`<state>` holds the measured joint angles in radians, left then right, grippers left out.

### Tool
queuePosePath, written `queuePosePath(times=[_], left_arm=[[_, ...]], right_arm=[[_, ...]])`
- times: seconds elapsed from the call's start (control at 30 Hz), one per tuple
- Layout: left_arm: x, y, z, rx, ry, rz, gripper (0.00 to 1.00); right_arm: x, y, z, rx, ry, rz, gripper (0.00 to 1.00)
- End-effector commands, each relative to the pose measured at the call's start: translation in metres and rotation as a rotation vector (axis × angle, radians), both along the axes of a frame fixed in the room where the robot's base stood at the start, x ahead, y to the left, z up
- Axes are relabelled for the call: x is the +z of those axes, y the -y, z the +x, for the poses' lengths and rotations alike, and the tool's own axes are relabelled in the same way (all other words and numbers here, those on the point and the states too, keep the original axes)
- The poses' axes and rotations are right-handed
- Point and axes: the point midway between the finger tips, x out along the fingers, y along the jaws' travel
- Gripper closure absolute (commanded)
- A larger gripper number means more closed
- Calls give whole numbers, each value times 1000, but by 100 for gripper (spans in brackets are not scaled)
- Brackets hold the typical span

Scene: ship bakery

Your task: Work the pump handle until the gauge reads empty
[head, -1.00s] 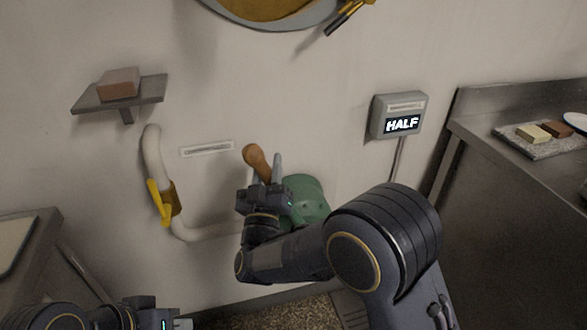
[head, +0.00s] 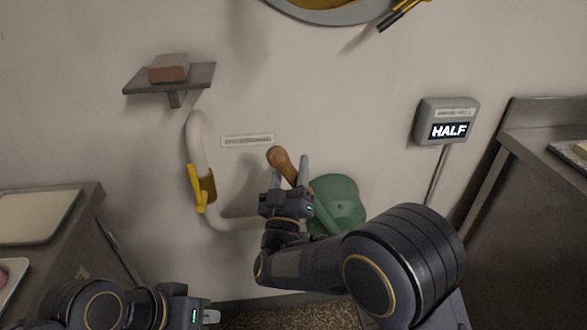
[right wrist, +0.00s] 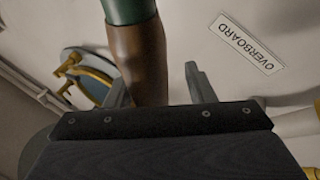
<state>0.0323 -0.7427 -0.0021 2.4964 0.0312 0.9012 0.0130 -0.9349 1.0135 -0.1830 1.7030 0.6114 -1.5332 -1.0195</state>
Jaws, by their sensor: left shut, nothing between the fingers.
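The pump is a green body (head: 340,192) low on the wall, with a brown-gripped handle (head: 279,157) tilted up and to the left. The handle also shows in the right wrist view (right wrist: 137,60). The gauge (head: 449,130) on the wall to the right reads HALF. My right gripper (head: 291,172) is open at the handle. In the right wrist view the brown grip lies between its fingers, close to the left one, with a gap to the right one. My left gripper (head: 212,316) is shut and empty at the bottom left, away from the pump.
A white pipe (head: 197,140) with a yellow lever (head: 196,188) runs left of the pump. A small shelf (head: 140,85) holds a brown block (head: 169,68). An OVERBOARD label (right wrist: 246,44) is on the wall. Counters stand at left (head: 75,225) and right (head: 545,150).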

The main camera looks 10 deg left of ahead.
Motion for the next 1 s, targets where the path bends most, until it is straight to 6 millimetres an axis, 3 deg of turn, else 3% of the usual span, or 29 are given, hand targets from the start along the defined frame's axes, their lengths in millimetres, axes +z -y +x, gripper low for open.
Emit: queuePosePath(times=[0.33,0.7,1.0], left_arm=[[0,0,0,0,0,0,100],[-4,0,0,0,0,0,100],[-5,0,0,0,0,0,100]], right_arm=[[-1,2,-4,-6,2,2,50],[-28,4,-55,-1,0,1,50],[-34,6,-70,-3,2,2,50]])
